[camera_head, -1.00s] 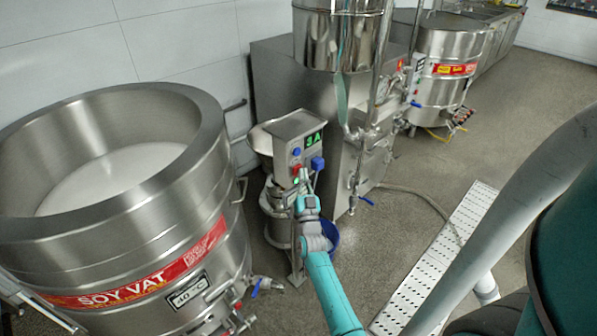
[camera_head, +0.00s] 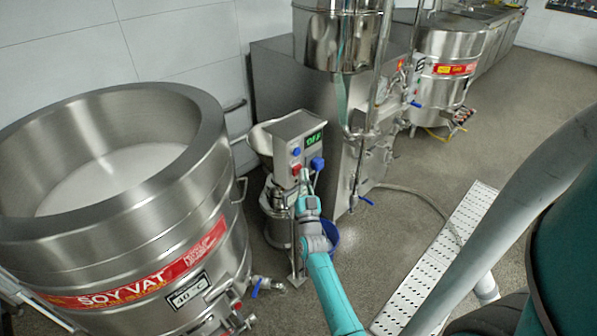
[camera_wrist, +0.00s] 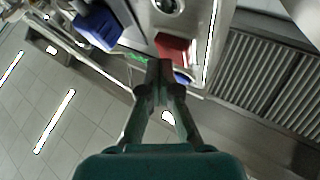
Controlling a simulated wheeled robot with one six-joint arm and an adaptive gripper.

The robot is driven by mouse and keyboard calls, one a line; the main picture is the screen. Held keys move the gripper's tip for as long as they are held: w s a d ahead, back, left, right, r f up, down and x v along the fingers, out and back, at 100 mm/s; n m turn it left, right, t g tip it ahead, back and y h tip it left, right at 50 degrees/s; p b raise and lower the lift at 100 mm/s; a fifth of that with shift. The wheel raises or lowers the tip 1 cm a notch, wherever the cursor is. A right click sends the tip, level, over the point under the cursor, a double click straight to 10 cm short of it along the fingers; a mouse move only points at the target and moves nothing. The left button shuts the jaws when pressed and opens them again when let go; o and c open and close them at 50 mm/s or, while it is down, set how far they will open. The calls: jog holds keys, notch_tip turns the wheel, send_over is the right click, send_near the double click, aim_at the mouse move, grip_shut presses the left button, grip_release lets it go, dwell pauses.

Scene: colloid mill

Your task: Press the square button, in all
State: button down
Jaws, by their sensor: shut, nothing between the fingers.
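The metal control box (camera_head: 291,138) of the mill stands in the middle of the head view. Its face carries a red, square-looking button (camera_head: 296,169), a round blue button (camera_head: 297,152), a blue knob (camera_head: 317,163) and a green display (camera_head: 314,139) that seems to read OFF. In the wrist view the red button (camera_wrist: 177,50) is just beyond my fingertips, with the blue knob (camera_wrist: 97,26) to the left. My gripper (camera_head: 305,179) is shut and empty, close in front of the lower panel. It also shows in the wrist view (camera_wrist: 158,70). I cannot tell whether it touches the panel.
The large soy vat (camera_head: 215,150) stands at the left. A big steel machine (camera_head: 275,75) is behind the box. A blue bucket (camera_head: 331,234) is right of my wrist. A white floor grating (camera_head: 440,262) lies on open floor to the right.

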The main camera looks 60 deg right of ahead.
jog(key=shift+s+a, duration=0.1)
jog(key=shift+s, duration=0.35)
jog(key=shift+s+a, duration=0.2)
jog(key=shift+s, duration=0.6)
jog(key=shift+s+a, duration=0.15)
jog(key=shift+s, duration=0.7)
jog(key=shift+s+a, duration=0.2)
jog(key=shift+s, duration=0.6)
